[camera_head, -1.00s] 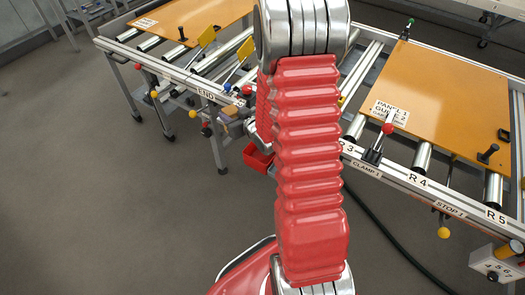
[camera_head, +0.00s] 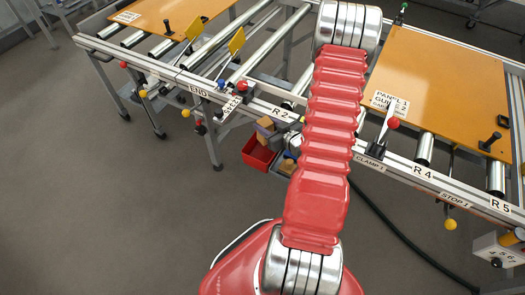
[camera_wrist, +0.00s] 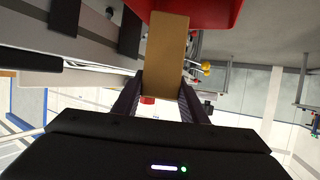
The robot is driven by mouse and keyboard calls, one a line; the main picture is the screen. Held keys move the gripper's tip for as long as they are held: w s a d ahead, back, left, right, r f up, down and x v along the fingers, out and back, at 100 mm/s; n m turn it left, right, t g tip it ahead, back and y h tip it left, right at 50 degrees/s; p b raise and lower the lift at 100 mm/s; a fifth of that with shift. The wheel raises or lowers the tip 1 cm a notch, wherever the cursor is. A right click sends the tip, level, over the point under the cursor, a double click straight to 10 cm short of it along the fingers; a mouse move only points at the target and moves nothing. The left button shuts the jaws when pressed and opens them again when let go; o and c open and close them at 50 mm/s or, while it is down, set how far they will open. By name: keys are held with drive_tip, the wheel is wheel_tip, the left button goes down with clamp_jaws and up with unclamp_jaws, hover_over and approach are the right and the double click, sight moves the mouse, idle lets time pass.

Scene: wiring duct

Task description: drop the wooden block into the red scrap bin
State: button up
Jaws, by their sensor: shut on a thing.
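The wooden block (camera_wrist: 166,50) is light brown and stands between the two dark fingers of my gripper (camera_wrist: 161,80) in the wrist view. The fingers are shut on its near end. The red scrap bin (camera_head: 257,154) hangs below the rail, left of my arm in the head view. A red surface, likely the bin (camera_wrist: 205,12), lies close beyond the block at the top of the wrist view. In the head view a brown block (camera_head: 265,125) shows just above the bin's rim.
A black cable (camera_head: 395,235) lies on the floor. The floor at left is clear.

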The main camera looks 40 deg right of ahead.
drive_tip(key=shift+s+d, duration=0.1)
drive_tip(key=shift+f, duration=3)
drive_tip(key=o, duration=1.2)
drive_tip(key=v, duration=1.3)
drive_tip(key=shift+s+r, duration=0.1)
drive_tip(key=shift+s, duration=0.25)
